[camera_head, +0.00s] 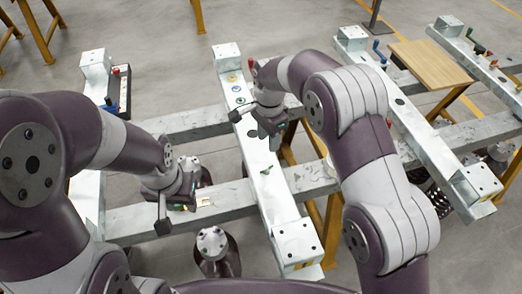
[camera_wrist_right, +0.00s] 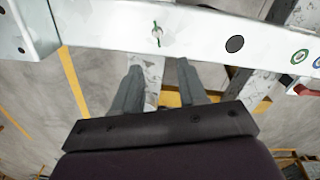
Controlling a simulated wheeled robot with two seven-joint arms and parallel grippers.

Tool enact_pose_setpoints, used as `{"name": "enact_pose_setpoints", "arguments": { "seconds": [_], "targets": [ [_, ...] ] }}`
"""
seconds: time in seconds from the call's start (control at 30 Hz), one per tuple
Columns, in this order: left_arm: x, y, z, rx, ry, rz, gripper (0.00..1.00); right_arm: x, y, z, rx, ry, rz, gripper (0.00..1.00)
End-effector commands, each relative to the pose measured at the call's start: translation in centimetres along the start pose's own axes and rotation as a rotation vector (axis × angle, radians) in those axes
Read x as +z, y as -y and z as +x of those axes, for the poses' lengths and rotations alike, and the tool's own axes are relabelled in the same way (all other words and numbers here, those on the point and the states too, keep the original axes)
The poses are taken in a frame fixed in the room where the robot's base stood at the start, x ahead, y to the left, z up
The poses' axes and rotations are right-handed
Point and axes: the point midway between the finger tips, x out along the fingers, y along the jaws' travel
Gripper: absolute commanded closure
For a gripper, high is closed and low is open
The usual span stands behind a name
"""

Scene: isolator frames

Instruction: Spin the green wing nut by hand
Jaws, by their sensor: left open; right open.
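The green wing nut (camera_wrist_right: 156,33) stands on the face of a white beam (camera_wrist_right: 100,25) in the right wrist view. It also shows small in the head view (camera_head: 266,170), on the middle white beam. My right gripper (camera_wrist_right: 159,68) is open and empty, its two fingers pointing toward the beam with the nut ahead of the gap between them. The fingers appear apart from the nut. In the head view my right gripper (camera_head: 270,125) is over the middle beam, farther back than the nut. My left gripper (camera_head: 184,196) is open over the left part of the frame.
A dark round hole (camera_wrist_right: 235,44) and a green ring (camera_wrist_right: 300,56) lie along the same beam. Crossbeams (camera_head: 225,195) run under the middle beam. A wooden board (camera_head: 430,63) and another white beam (camera_head: 420,135) are to the right.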

Motion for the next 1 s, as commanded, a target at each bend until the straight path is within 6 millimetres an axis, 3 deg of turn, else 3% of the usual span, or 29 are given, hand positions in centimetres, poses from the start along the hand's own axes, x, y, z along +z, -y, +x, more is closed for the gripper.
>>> {"name": "enact_pose_setpoints", "arguments": {
  "seconds": [0.03,0.1,0.27,0.33,0.53,0.83,0.87,0.97,1.0],
  "targets": [
    [0.3,0.0,2.1,0.0,0.001,0.0,0.57,0.0,-0.1,2.2,0.002,0.0,0.0,0.58],
    [0.5,0.0,3.9,0.0,0.002,0.0,0.57,0.0,-0.1,4.2,0.001,0.0,0.0,0.58],
    [0.9,0.0,6.7,0.0,0.002,0.0,0.57,-0.1,-0.1,8.1,0.001,0.0,-0.001,0.58],
    [0.8,0.0,5.8,0.0,0.002,0.0,0.57,-0.1,-0.1,8.7,0.002,0.001,-0.001,0.58],
    [0.7,0.0,5.7,0.0,0.001,0.0,0.57,-0.1,-0.1,11.6,0.001,0.0,-0.001,0.58],
    [0.7,0.0,5.8,0.0,0.001,0.0,0.57,-0.1,-0.1,12.0,-0.002,0.0,-0.002,0.58],
    [0.7,0.0,5.8,0.0,0.001,0.0,0.57,-0.1,-0.1,12.0,-0.002,0.0,-0.002,0.61],
    [0.7,0.0,5.8,0.0,0.001,0.0,0.57,-0.1,-0.1,12.0,-0.002,0.0,-0.002,0.94],
    [0.7,0.0,5.8,0.0,0.001,0.0,0.57,-0.1,-0.1,12.0,-0.002,0.0,-0.002,1.0]
  ]
}}
